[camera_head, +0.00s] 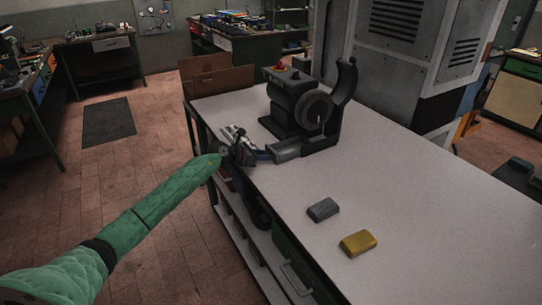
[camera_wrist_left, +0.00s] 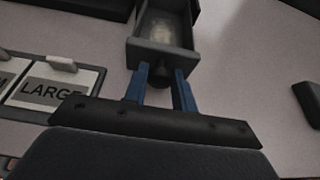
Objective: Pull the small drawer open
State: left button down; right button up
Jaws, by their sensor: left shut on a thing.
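The small drawer (camera_head: 286,151) sticks out of the base of the dark machine (camera_head: 297,105) on the workbench. In the left wrist view the grey drawer (camera_wrist_left: 163,50) stands open at the top middle, with a pale, dusty patch on its floor. Its dark round knob (camera_wrist_left: 160,75) is on the front face. My left gripper (camera_head: 265,155) reaches over the bench's left edge to the drawer front. Its two blue fingers (camera_wrist_left: 160,84) are shut on the knob, one on each side. My right gripper is not in view.
A grey block (camera_head: 323,210) and a yellow block (camera_head: 358,242) lie on the bench top (camera_head: 420,185), right of the arm. The bench between drawer and blocks is clear.

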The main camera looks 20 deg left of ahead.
pick_arm(q)
jog(key=shift+s+a, duration=0.15)
jog(key=shift+s, duration=0.05)
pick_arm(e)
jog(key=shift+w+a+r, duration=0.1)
pick_arm(q)
jog(key=c, duration=1.1)
grip_release()
jog(key=shift+c, duration=0.2)
jog(key=shift+s+a, duration=0.15)
jog(key=shift+a, duration=0.05)
jog(key=b+v, duration=0.3)
jog(key=v, duration=0.3)
jog(key=shift+s+a+r, duration=0.35)
jog(key=shift+s, duration=0.1)
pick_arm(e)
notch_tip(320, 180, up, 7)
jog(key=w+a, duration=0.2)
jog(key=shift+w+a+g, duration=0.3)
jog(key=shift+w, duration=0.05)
